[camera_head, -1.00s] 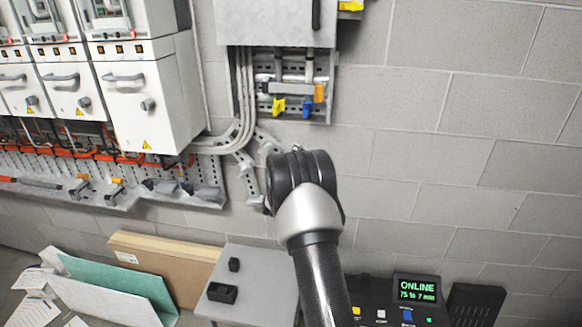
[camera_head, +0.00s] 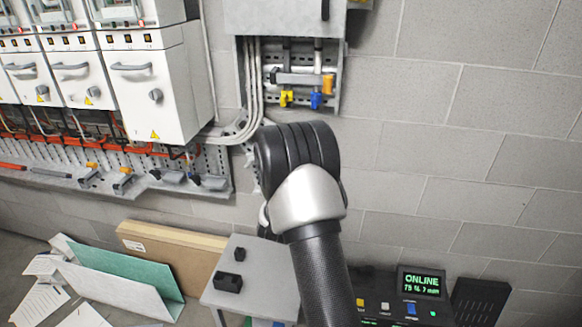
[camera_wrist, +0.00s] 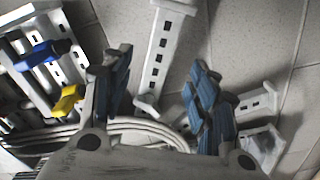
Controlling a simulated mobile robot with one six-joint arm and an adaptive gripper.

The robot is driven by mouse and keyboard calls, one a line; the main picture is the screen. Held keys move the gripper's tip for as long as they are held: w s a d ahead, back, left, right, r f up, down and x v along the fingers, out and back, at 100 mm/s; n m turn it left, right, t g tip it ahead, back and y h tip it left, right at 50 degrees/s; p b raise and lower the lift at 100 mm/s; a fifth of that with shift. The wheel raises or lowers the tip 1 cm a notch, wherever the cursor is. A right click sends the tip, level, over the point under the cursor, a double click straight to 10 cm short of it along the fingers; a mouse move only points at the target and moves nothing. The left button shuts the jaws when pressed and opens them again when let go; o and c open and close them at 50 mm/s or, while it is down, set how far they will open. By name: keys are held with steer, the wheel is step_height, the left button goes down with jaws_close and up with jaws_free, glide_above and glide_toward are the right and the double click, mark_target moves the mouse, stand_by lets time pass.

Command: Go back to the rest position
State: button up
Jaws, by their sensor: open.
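My gripper (camera_wrist: 155,95) shows in the wrist view with its two blue-padded fingers apart and nothing between them. Beyond the fingers are a perforated white metal strip (camera_wrist: 160,55) and a bundle of pale cables (camera_wrist: 125,132). In the head view my arm rises from the bottom centre in front of the block wall, and the elbow hides the gripper there.
White drive cabinets (camera_head: 155,85) stand at the upper left. A grey box (camera_head: 285,15) with yellow and blue (camera_head: 316,101) fittings below it hangs on the wall. A small grey table (camera_head: 258,280) and a console reading ONLINE (camera_head: 420,285) are below. The right wall is clear.

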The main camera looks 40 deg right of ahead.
steer(key=w+a+r+t+y, duration=0.1)
steer(key=a+r+y, duration=0.25)
steer(key=a, duration=0.35)
steer(key=w+a+r+y, duration=0.1)
steer(key=a+r+y, duration=0.25)
steer(key=a, duration=0.25)
steer(key=s+a+r+g+y, duration=0.1)
steer(key=s+a+r+y, duration=0.1)
steer(key=s+a, duration=0.3)
steer(key=s+a+r+y, duration=0.2)
steer(key=s+a, duration=0.1)
steer(key=a, duration=0.5)
steer(key=s+a+f+m+g+y, duration=0.1)
steer(key=s+a+g, duration=0.1)
steer(key=s, duration=0.8)
steer(key=s+a+g+y, duration=0.1)
steer(key=s+a, duration=0.3)
steer(key=s, duration=0.5)
steer(key=s+a+f+m+g, duration=0.1)
steer(key=s+a+g, duration=0.2)
steer(key=s, duration=0.7)
steer(key=shift+s+a+f+m+g+y, duration=0.3)
steer(key=shift+g+y, duration=0.1)
steer(key=shift+g, duration=0.1)
steer(key=shift+r, duration=0.1)
